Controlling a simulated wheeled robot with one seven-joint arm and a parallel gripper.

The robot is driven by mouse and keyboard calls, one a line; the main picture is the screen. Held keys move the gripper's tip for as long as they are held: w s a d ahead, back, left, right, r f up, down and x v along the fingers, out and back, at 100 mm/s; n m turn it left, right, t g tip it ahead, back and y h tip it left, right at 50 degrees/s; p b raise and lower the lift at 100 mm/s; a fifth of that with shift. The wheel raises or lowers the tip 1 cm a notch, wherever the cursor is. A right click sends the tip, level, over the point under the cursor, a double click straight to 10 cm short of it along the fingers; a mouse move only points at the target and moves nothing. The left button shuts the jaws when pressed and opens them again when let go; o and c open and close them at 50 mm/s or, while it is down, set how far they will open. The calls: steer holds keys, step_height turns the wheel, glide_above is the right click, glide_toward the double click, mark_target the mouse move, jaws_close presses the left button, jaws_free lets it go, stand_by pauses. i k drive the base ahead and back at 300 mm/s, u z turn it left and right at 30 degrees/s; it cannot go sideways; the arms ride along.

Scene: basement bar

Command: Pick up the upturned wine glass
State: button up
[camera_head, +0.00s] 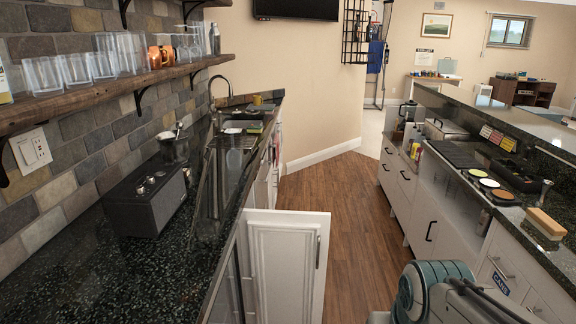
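My arm shows at the bottom right with a teal joint and grey links. My gripper does not show in the picture, so its opening is hidden.
A dark speckled counter (95,262) runs along the left wall with a black speaker box (145,200) on it. A white cabinet door (288,262) stands open into the aisle. The wood floor (335,200) beyond is clear. A second counter (500,205) runs along the right.

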mark_target(233, 157)
steer(key=z, duration=0.35)
steer(key=i, duration=1.4)
steer(key=u, duration=1.6)
steer(key=i, duration=0.65)
steer(key=u, duration=0.7)
